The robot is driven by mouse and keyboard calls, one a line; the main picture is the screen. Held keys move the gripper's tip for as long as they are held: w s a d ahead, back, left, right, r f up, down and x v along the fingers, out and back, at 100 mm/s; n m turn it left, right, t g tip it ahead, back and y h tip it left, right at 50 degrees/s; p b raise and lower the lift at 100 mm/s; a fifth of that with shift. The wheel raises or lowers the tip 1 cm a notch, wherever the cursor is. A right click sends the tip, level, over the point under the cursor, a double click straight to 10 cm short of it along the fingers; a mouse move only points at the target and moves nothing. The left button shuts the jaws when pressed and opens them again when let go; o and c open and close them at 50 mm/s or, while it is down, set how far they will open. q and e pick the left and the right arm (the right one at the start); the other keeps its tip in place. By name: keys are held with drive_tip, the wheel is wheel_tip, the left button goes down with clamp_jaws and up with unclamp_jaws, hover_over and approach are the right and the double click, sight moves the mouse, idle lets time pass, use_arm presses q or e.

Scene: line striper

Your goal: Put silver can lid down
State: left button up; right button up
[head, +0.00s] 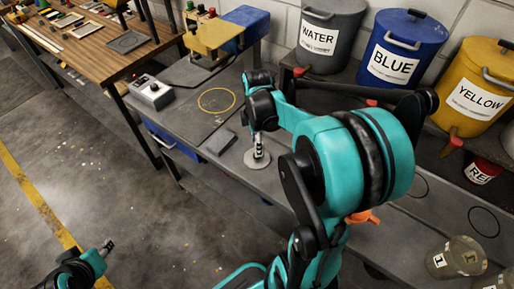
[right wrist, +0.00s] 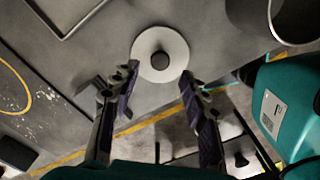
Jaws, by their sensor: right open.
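The silver can lid (head: 257,161) is a round disc lying on the grey bench near its front edge. In the right wrist view the lid (right wrist: 176,43) shows its dark central knob facing the camera. My right gripper (head: 258,148) points down just above the lid in the head view. In the right wrist view the right gripper (right wrist: 158,88) is open, its fingers apart on either side below the knob, with nothing between them. My left gripper (head: 106,247) is at the lower left over the floor, and its finger gap is too small to make out.
A grey block (head: 220,143) and a yellow ring marking (head: 216,101) are left of the lid. Metal cans (head: 456,258) stand at lower right. Labelled grey (head: 320,38), blue (head: 398,45) and yellow (head: 468,95) containers line the back.

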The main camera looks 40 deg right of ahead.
wheel_tip(320, 180, up, 6)
drive_tip(key=p, duration=0.2)
drive_tip(key=s+a+r+m+t, duration=0.1)
drive_tip(key=s+a+m+t, duration=0.2)
drive_tip(key=a+m, duration=0.3)
drive_tip(key=s+a+r+m+t, duration=0.1)
drive_tip(key=s+a+m+t, duration=0.2)
drive_tip(key=a+m, duration=0.3)
drive_tip(key=a+t, duration=0.1)
drive_tip(key=a, duration=0.4)
drive_tip(key=shift+f+b, duration=0.1)
drive_tip(key=shift+b, duration=0.2)
